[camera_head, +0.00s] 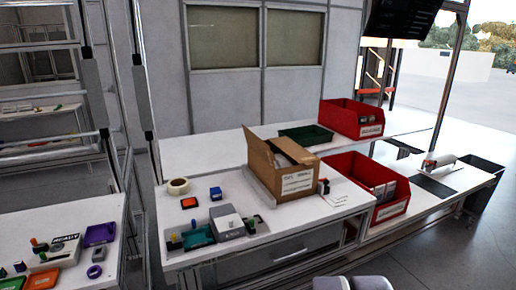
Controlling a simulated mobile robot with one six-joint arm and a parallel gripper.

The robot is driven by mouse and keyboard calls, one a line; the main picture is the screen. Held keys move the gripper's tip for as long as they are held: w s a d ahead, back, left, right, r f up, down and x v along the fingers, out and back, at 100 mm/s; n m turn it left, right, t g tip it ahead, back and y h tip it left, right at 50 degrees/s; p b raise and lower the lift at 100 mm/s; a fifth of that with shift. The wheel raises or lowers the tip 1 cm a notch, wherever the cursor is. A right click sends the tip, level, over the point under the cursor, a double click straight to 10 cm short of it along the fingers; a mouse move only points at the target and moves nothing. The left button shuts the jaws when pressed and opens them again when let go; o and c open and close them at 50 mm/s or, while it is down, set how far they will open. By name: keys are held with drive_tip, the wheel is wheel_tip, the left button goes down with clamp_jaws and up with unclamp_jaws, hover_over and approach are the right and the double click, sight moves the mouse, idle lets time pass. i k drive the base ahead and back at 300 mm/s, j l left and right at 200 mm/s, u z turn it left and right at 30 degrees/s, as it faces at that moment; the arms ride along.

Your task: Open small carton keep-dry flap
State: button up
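The small brown carton (284,180) stands on the white workbench, right of the middle of the head view. Its top looks at least partly open: one cardboard flap (259,153) stands raised at the left, and grey-white contents show inside. A white printed label (297,181) is on its front face. Which flap is the keep-dry flap cannot be told, as the print is too small. My gripper is not in view; only pale rounded parts, probably of my arm, show at the bottom edge, well apart from the carton.
Red bins (350,119) stand behind and right (391,208) of the carton, with a green tray (305,135) behind it. A tape roll (178,186), blue box (215,193) and grey device (227,223) lie left.

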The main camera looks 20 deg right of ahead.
sight(300, 155)
drive_tip(key=i+l, duration=0.15)
drive_tip(key=l, duration=0.25)
drive_tip(key=i+l, duration=0.1)
drive_tip(key=l, duration=0.35)
drive_tip(key=i+l, duration=0.15)
drive_tip(key=l, duration=0.25)
